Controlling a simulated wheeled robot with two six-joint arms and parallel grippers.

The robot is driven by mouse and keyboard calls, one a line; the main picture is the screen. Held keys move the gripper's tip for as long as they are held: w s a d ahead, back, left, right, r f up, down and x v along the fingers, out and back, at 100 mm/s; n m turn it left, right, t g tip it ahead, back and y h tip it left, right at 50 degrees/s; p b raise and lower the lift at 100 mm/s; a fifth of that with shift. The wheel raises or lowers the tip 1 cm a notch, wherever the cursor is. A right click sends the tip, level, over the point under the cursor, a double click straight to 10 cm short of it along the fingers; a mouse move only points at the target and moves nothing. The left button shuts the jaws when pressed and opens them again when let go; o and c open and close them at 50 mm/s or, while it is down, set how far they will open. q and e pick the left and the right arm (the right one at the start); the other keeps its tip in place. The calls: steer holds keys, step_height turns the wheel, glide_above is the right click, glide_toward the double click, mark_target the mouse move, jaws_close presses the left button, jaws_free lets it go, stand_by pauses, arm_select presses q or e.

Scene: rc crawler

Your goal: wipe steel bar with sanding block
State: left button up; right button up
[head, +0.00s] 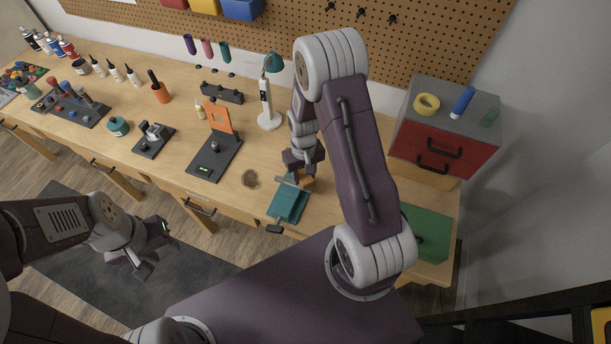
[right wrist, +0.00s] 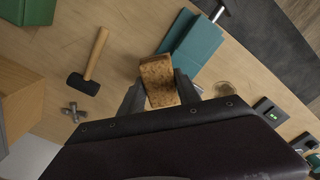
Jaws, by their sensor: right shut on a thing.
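The tan sanding block (right wrist: 158,80) is held between the fingers of my right gripper (right wrist: 160,95), which is shut on it. In the head view the block (head: 308,183) shows at the tip of my right gripper (head: 302,168), low over the bench beside the teal vise (head: 288,204). The vise also shows in the right wrist view (right wrist: 195,45), just beyond the block. The steel bar is not clearly visible; a small grey piece shows beside the block, partly hidden by the gripper. My left gripper (head: 158,247) is open and empty, off the bench front above the floor mat.
A hammer (right wrist: 90,62) and a small metal part (right wrist: 75,112) lie on the bench. A red drawer cabinet (head: 440,145) stands to the right. A round brown spot (head: 250,179) marks the bench.

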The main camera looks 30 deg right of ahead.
steer(key=r, duration=0.1)
steer(key=r+p, duration=0.2)
steer(key=shift+s+d+r, duration=0.25)
steer(key=shift+r, duration=0.05)
steer(key=shift+r+p, duration=0.1)
steer(key=shift+p, duration=0.2)
steer(key=shift+w+a, duration=0.1)
steer(key=shift+a, duration=0.05)
